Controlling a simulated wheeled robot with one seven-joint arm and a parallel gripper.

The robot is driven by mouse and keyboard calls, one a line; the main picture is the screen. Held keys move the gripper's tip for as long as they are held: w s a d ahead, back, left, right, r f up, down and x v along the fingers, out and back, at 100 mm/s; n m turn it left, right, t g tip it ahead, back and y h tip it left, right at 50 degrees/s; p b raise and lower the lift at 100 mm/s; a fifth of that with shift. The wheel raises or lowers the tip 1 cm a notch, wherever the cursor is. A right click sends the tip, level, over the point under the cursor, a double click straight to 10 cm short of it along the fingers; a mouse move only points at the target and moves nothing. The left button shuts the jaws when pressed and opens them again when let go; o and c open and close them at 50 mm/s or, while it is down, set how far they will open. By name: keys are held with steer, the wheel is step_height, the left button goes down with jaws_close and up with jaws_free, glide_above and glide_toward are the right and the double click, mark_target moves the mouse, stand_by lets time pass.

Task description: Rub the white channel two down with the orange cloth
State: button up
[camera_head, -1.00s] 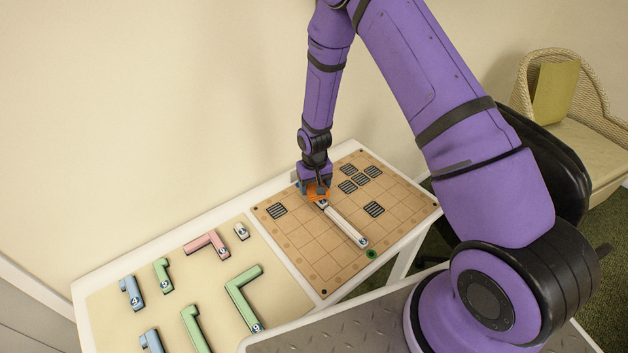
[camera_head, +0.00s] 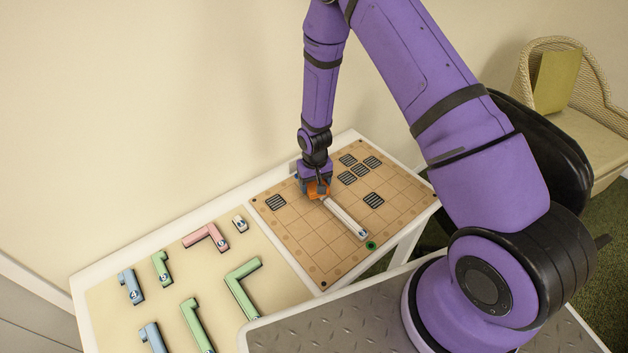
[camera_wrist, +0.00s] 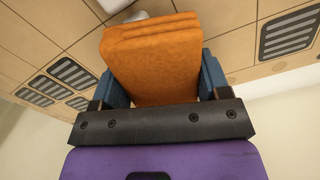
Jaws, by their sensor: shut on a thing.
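The orange cloth (camera_wrist: 152,58) is a thick folded pad. My gripper (camera_head: 318,188) is shut on it, with the blue fingers on either side of it in the wrist view. The white channel two (camera_head: 345,218) is a long white bar lying on the gridded tan board (camera_head: 325,262). The cloth (camera_head: 313,189) is at the channel's far end, and that end is hidden behind the cloth and gripper. I cannot tell whether the cloth touches the channel. In the wrist view a small piece of white (camera_wrist: 136,16) shows just beyond the cloth.
Several dark grated tiles sit on the board, one (camera_head: 275,202) on its left. A green ring (camera_head: 371,245) is by the channel's near end. On the table's left part lie a pink piece (camera_head: 205,236), a short white piece (camera_head: 240,224), and green (camera_head: 242,285) and blue pieces (camera_head: 131,287).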

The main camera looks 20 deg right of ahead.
steer(key=shift+s, duration=0.25)
steer(key=shift+s+d+r, duration=0.15)
steer(key=shift+s+r, duration=0.05)
steer(key=shift+s, duration=0.05)
steer(key=shift+f, duration=0.25)
steer(key=shift+w+r, duration=0.3)
steer(key=shift+w, duration=0.15)
steer(key=shift+w+a+f, duration=0.15)
steer(key=shift+a, duration=0.05)
steer(key=shift+w+r, duration=0.25)
steer(key=shift+w, duration=0.05)
steer(key=shift+s+r, duration=0.1)
steer(key=shift+r, duration=3.7)
